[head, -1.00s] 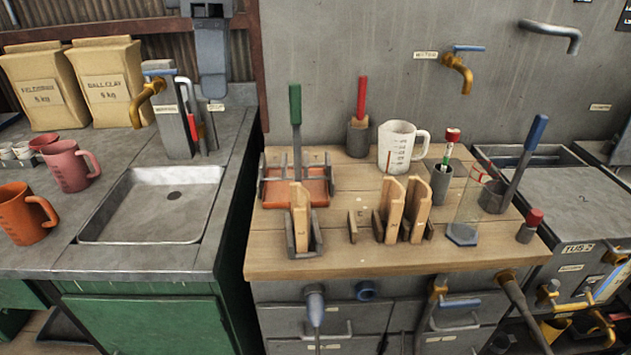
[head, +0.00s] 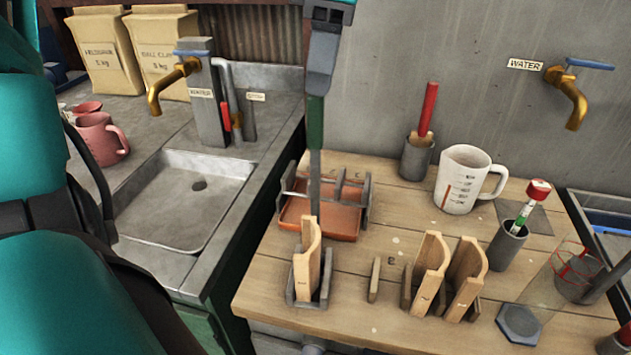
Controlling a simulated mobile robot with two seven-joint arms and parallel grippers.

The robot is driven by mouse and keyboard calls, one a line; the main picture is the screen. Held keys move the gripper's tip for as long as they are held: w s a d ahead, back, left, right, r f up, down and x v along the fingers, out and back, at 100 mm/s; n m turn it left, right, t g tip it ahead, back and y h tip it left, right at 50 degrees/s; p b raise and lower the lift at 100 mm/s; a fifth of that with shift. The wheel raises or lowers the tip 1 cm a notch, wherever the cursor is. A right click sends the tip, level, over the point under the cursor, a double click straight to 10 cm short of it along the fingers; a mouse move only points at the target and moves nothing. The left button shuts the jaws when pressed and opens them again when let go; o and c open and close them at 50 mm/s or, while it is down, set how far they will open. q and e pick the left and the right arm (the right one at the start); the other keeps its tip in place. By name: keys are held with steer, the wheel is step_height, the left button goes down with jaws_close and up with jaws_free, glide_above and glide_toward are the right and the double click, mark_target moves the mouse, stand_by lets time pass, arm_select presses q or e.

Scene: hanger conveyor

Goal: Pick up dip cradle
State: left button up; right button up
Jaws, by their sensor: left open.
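The dip cradle appears to be the dark grey frame (head: 365,200) in a shallow orange tray (head: 345,226) on the wooden bench. An upright grey rod with a green handle (head: 315,125) appears to rise from it; its lower end is partly hidden behind a wooden rib. My left gripper (head: 321,84) is open at the top of the picture, pointing down. Its fingers overlap the top of the green handle in the head view; I cannot tell whether they touch it. My right gripper is not in view.
Wooden ribs in grey holders (head: 326,290) stand in front of the tray. A red-handled tool in a grey pot (head: 417,158) and a white measuring jug (head: 462,180) stand to the right. A sink (head: 170,215) lies left. My teal left arm covers the left edge.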

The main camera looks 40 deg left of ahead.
mark_target(313, 134)
arm_select(q)
step_height(313, 134, down, 3)
steer(key=shift+a+r, duration=0.1)
steer(key=shift+a, duration=0.05)
steer(key=f, duration=0.3)
steer(key=s+f, duration=0.1)
steer(key=f, duration=0.1)
steer(key=shift+a+f, duration=0.1)
steer(key=shift+w, duration=0.1)
jaws_close()
